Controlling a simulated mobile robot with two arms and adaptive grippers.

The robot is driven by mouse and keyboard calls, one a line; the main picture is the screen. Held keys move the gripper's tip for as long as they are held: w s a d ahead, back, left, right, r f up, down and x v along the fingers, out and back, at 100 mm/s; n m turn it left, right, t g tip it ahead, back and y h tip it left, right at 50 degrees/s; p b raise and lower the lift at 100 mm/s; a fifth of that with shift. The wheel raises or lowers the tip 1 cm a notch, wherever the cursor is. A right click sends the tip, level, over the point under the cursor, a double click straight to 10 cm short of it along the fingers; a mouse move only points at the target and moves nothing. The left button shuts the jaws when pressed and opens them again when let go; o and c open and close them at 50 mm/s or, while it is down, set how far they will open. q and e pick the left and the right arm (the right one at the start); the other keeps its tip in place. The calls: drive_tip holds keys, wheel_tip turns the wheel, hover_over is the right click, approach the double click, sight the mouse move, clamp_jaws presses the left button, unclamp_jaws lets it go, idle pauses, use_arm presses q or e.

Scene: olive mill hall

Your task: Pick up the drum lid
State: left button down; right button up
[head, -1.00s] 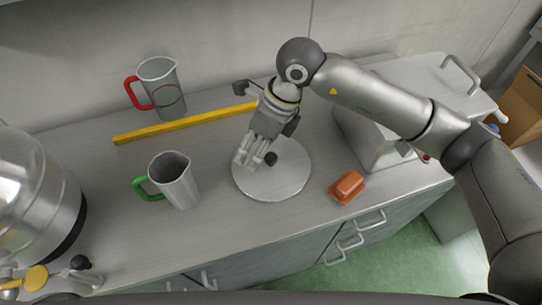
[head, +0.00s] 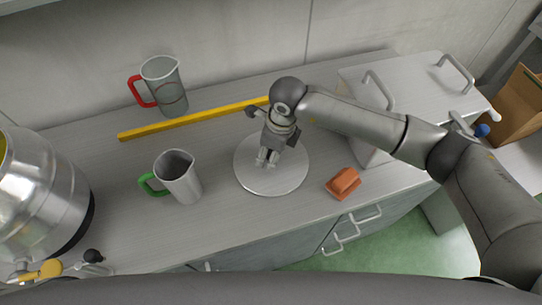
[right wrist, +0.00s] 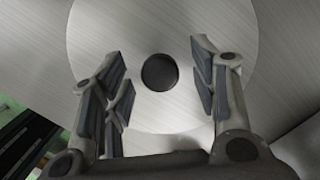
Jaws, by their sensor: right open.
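The drum lid (head: 288,180) is a round, flat metal disc with a black knob at its middle. It lies flat on the grey worktop. My right gripper (head: 267,160) points down over the lid and hides the knob in the head view. In the right wrist view, the lid (right wrist: 160,25) fills the middle, and its black knob (right wrist: 160,72) sits between the two spread fingers of my right gripper (right wrist: 159,73). The fingers are open and hold nothing. My left gripper is not in view.
A green-handled metal jug (head: 181,178) stands left of the lid, a red-handled jug (head: 163,87) at the back. A yellow bar (head: 185,122) lies behind. An orange-brown block (head: 343,183) and a grey box (head: 365,150) are on the right. A steel drum (head: 40,195) stands far left.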

drive_tip(key=shift+a+f, duration=0.15)
drive_tip(key=shift+f, duration=0.55)
clamp_jaws()
